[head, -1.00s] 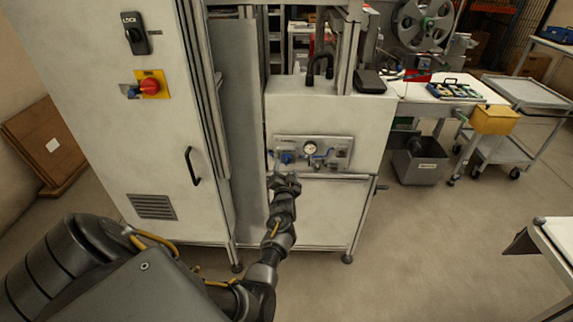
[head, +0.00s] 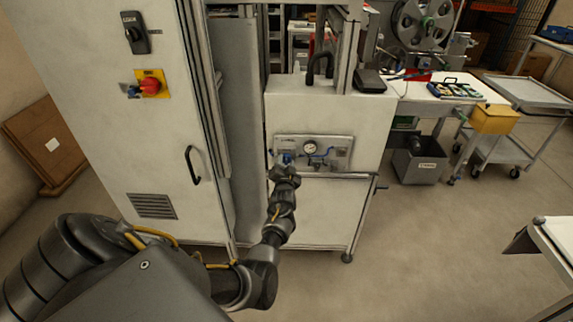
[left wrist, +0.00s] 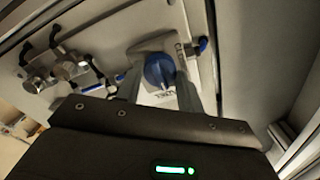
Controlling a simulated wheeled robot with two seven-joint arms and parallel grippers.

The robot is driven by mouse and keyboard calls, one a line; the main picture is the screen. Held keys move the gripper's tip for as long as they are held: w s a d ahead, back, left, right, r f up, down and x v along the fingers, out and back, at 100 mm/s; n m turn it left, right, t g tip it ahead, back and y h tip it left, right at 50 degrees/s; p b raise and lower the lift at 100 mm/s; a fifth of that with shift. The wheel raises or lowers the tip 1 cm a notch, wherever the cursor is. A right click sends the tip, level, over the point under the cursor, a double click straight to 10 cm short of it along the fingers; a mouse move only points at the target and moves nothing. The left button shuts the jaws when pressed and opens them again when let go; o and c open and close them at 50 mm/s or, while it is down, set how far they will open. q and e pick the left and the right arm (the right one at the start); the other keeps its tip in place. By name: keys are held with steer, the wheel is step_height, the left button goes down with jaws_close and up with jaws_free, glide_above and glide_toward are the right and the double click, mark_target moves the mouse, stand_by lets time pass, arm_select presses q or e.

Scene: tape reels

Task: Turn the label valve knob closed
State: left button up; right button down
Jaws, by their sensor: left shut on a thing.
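The label valve knob (head: 285,157) is blue and sits at the left end of a grey panel (head: 342,143) on the white machine's front. It also shows in the left wrist view as a blue knob (left wrist: 159,70) on a pale plate with printed lettering, partly legible. My left gripper (head: 286,164) has reached the panel from below and covers part of the knob. In the left wrist view the fingers of my left gripper (left wrist: 163,84) stand on either side of the knob, shut on it. My right gripper is not in view.
A round gauge (head: 310,148) and blue tubing are right of the knob. A horizontal rail (head: 340,176) runs just below the panel. A tall cabinet with a red switch (head: 151,86) and black handle (head: 192,165) stands left. Open floor lies to the right.

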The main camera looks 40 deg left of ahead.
arm_select(q)
steer(key=shift+d, duration=0.1)
steer(key=shift+n, duration=0.3)
steer(key=n+b, duration=0.1)
steer(key=n, duration=0.2)
steer(key=shift+f+n, duration=0.1)
steer(key=shift+n, duration=0.3)
steer(key=n+b, duration=0.1)
steer(key=n, duration=0.3)
steer(key=n+b, duration=0.1)
steer(key=n, duration=0.4)
steer(key=shift+n+b, duration=0.75)
steer(key=shift+n, duration=1.35)
